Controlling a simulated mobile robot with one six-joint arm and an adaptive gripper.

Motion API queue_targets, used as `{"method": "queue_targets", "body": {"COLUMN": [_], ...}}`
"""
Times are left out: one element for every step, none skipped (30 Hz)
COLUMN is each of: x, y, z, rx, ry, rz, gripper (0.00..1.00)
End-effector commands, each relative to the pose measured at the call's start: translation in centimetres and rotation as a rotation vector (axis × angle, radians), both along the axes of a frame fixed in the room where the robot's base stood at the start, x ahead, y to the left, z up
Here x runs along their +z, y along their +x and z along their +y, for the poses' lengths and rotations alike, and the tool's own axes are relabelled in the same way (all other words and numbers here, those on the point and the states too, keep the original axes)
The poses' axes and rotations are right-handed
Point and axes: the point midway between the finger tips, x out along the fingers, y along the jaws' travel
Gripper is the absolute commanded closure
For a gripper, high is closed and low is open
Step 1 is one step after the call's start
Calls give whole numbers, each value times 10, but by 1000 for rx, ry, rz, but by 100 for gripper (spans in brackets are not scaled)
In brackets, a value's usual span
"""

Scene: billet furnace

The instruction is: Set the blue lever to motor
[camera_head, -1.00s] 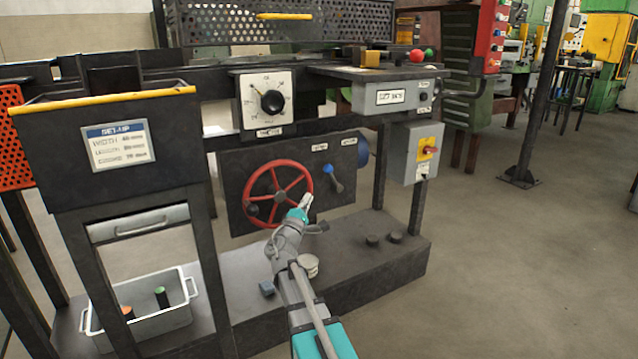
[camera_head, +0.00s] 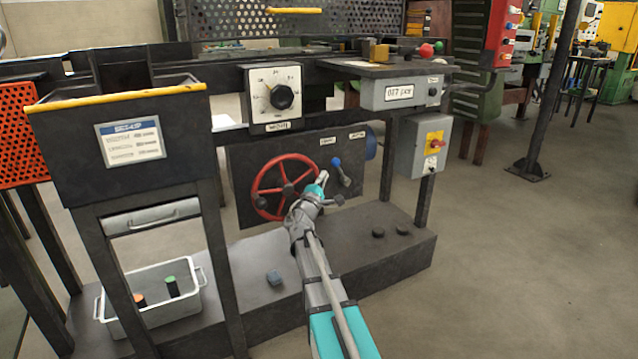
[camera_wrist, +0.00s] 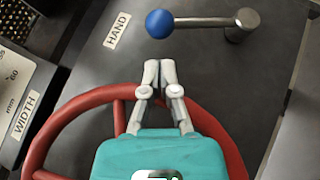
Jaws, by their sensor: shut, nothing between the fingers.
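The blue lever is a grey bar with a blue ball knob (camera_head: 336,161) on the dark panel. It tilts up and left from its pivot, toward the HAND label. In the wrist view the blue knob (camera_wrist: 160,23) is beyond my fingertips, with the HAND label (camera_wrist: 117,30) to its left and the pivot (camera_wrist: 245,22) to its right. My gripper (camera_head: 324,175) is shut and empty, just short of the knob with a visible gap. It also shows in the wrist view (camera_wrist: 160,64).
A red handwheel (camera_head: 257,180) sits left of the lever, partly behind my gripper. Above are a white dial (camera_head: 262,86) and a grey box (camera_head: 378,96). A grey switch box (camera_head: 408,150) hangs at the right. Open floor lies to the right.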

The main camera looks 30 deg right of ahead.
Motion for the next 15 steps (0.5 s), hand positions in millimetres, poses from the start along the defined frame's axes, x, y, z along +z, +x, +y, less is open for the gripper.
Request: {"method": "queue_targets", "body": {"x": [5, 6, 7, 8, 9, 10, 10, 10, 11, 11, 11, 11, 11, 11, 11], "y": [6, 8, 10, 12, 13, 15, 16, 17, 18, 18, 18, 18, 19, 19, 18], "z": [-6, -9, -12, -14, -16, -18, -19, -20, -21, -22, -22, -23, -23, -23, -23], "rx": [-1, -2, -2, -2, -2, -1, -1, 0, 0, 0, 0, 1, 1, 1, 1], "ry": [-1, 0, 0, 0, 0, 0, 0, 1, 1, 1, 1, 0, 0, 0, 0], "rz": [0, 1, 1, 1, 1, 1, 1, 1, 1, 1, 1, 0, 0, 0, 0], "gripper": [100, 100, 100, 100, 100, 100, 100, 100, 100, 100, 100, 100, 100, 100, 100]}}
